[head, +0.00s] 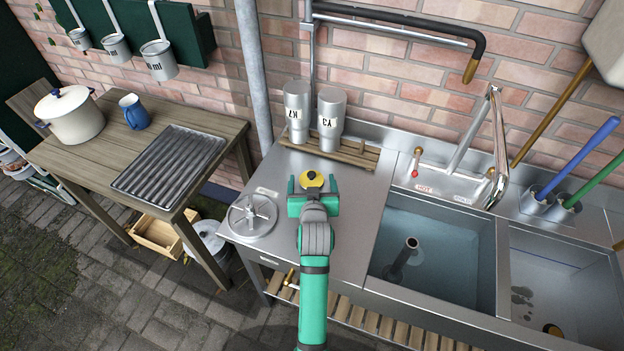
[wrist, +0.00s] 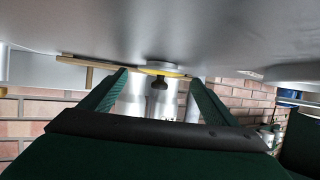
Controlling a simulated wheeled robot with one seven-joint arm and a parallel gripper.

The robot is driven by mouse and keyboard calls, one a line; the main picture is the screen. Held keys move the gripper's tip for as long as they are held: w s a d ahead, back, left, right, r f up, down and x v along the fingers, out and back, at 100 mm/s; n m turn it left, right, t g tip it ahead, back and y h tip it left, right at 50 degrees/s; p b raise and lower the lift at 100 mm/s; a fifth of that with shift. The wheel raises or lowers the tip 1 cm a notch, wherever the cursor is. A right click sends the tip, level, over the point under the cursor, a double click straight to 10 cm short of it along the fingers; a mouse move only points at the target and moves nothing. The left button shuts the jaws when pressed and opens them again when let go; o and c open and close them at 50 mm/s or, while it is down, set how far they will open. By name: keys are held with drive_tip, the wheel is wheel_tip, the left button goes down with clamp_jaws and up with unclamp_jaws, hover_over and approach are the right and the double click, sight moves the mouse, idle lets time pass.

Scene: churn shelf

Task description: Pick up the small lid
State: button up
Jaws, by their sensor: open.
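The small lid (head: 312,180) is round and yellow with a dark knob, on the steel counter. It also shows in the wrist view (wrist: 152,69), where the picture is upside down and the dark knob points downward. My gripper (head: 312,190) is open, low over the counter at the lid's near side. In the wrist view my two green fingers (wrist: 159,78) stand apart on either side of the lid, with the knob in the gap. I cannot tell whether the fingertips reach past the knob. Nothing is held.
A larger steel lid (head: 252,216) with a cross handle lies left of my gripper. Two metal churns (head: 330,119) stand on a wooden rack (head: 350,150) behind the small lid. The sink basin (head: 440,245) opens to the right. Bare counter lies between.

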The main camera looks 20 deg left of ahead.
drive_tip(key=shift+w+a+f, duration=0.15)
drive_tip(key=shift+w+f, duration=0.05)
drive_tip(key=shift+w, duration=0.35)
drive_tip(key=shift+s+a, duration=0.1)
drive_tip(key=shift+s, duration=0.05)
drive_tip(key=c, duration=1.2)
drive_tip(key=shift+o, duration=0.2)
drive_tip(key=shift+r, duration=0.1)
